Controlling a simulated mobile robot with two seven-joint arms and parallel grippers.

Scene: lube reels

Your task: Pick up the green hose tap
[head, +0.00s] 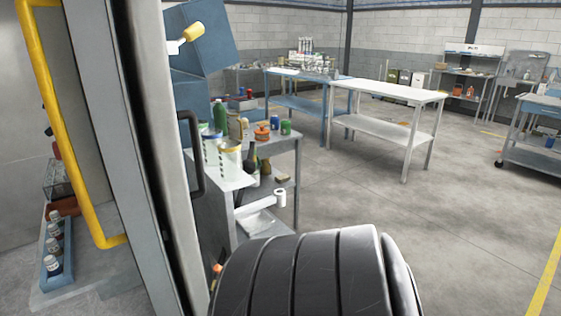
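I cannot make out a green hose tap in this view. A blue panelled unit (203,55) stands at the upper left, partly hidden behind a tall grey upright. A tap-like piece with a yellow grip (194,32) and a pale end sticks out from it. Neither of my grippers shows.
A tall grey upright (143,120) with a yellow bar (57,125) beside it fills the left. A dark ribbed rounded object (310,275) blocks the bottom middle. A grey cart (283,147) holds bottles and cans.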

